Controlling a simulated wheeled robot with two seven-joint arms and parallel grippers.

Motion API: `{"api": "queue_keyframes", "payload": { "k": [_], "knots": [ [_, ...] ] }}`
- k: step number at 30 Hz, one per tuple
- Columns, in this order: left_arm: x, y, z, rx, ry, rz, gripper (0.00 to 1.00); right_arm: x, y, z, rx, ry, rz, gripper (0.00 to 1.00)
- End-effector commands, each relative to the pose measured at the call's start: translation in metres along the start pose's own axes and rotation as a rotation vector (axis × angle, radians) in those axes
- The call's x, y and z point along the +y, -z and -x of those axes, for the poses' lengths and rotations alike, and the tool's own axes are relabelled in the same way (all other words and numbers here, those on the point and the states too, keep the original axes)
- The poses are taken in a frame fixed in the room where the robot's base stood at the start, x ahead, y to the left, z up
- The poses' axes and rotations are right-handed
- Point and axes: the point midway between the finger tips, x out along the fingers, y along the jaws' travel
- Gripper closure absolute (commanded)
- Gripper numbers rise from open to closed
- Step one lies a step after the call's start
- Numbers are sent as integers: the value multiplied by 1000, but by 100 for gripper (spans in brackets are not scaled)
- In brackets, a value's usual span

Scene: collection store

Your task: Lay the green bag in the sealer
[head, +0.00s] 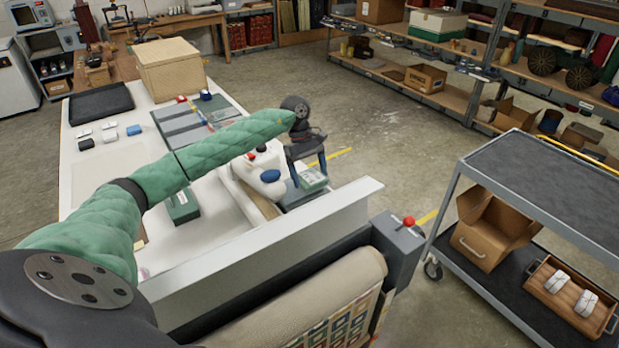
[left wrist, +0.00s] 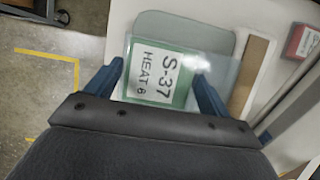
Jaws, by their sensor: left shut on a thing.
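My left gripper (head: 307,170) is shut on the green bag (head: 313,179), a clear bag with a green insert. In the left wrist view the bag (left wrist: 155,75) lies between the two blue-grey fingers, and its label reads "S-37 HEAT 6". A white machine with a red button and a blue knob, seemingly the sealer (head: 262,172), stands just left of the gripper. A grey plate with rounded corners (left wrist: 215,35) shows below and beyond the bag. Whether the bag touches it I cannot tell. My right gripper is not in view.
A white table (head: 100,175) carries a dark green box (head: 183,207), grey panels and a wooden crate (head: 172,68). A long pale metal ledge (head: 265,250) and a textile roll (head: 290,300) stand in front. A grey cart (head: 560,180) is at the right. Floor beyond is clear.

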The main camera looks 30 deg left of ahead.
Motion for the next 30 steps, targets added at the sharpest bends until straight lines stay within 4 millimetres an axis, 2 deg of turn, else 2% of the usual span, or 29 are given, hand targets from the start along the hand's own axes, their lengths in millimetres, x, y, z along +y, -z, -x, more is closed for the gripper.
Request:
{"api": "queue_keyframes", "payload": {
  "k": [3,5,13,20,21,24,30],
  "knots": [
    [0,6,-14,-1,1,3,46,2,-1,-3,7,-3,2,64],
    [0,8,-17,0,-1,1,46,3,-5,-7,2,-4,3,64],
    [0,8,-19,1,-1,1,46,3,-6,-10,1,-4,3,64],
    [0,9,-21,1,0,1,46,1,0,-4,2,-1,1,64],
    [0,9,-20,1,0,1,17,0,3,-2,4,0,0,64],
    [0,8,-20,1,0,1,0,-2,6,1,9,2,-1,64],
    [0,8,-20,1,0,1,0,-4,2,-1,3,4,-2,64]
  ]
}}
